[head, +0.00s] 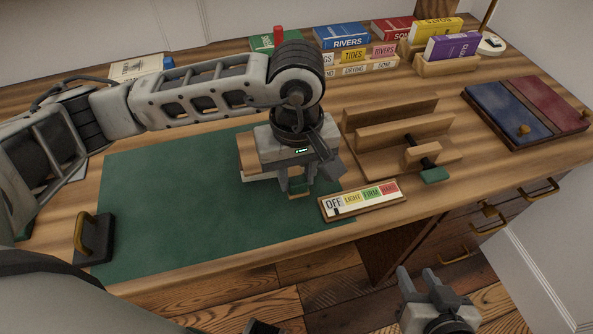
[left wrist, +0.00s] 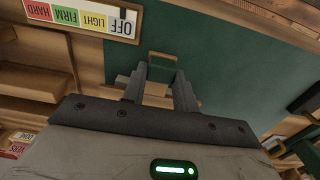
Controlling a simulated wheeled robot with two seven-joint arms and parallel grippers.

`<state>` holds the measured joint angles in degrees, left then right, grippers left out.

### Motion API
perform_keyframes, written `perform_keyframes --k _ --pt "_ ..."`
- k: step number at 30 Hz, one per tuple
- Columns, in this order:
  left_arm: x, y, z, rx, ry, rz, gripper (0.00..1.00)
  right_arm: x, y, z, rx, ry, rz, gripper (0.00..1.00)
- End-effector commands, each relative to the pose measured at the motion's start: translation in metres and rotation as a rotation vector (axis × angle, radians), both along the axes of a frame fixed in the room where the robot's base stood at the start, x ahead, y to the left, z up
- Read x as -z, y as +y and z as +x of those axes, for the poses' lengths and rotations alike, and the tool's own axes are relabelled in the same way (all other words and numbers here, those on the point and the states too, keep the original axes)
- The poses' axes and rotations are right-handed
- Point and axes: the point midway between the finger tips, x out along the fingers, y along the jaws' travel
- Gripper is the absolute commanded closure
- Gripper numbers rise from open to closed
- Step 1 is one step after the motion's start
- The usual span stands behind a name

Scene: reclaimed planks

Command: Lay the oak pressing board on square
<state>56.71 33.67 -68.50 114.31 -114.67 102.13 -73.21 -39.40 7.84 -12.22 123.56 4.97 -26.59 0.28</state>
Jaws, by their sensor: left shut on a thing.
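My left gripper (head: 297,188) is low over the green mat (head: 170,215), near the mat's right end. It is shut on a wooden piece that I take for the oak pressing board (head: 247,150); its brown face shows left of the gripper. A pale layer (head: 262,177) shows under the wood; the gripper hides most of both, so I cannot tell whether they touch or sit square. In the left wrist view a wooden loop (left wrist: 163,54) shows at the fingertips (left wrist: 160,80). My right gripper (head: 417,272) is open and empty, low in front of the desk.
A wooden press-like stand (head: 400,125) with a green-ended clamp is close right of my left gripper. A dial strip (head: 362,200) reads OFF, LIGHT, FIRM, HARD. A dark handled block (head: 95,238) stands at the mat's left edge. Books and labelled blocks line the back.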

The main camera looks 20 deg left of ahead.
Motion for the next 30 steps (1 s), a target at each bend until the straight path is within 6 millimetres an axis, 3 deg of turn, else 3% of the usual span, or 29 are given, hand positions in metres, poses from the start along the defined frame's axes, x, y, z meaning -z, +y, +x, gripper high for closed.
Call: perform_keyframes --k 29,30 --pt "0.0077 0.0002 0.0001 0.000 -0.001 0.001 0.95 0.0108 0.0003 -0.0002 -0.001 0.000 0.000 0.64" --pt "0.0078 0.0002 0.0001 0.000 -0.001 0.001 0.63 0.0108 0.0003 -0.0002 -0.001 0.000 0.000 0.64"
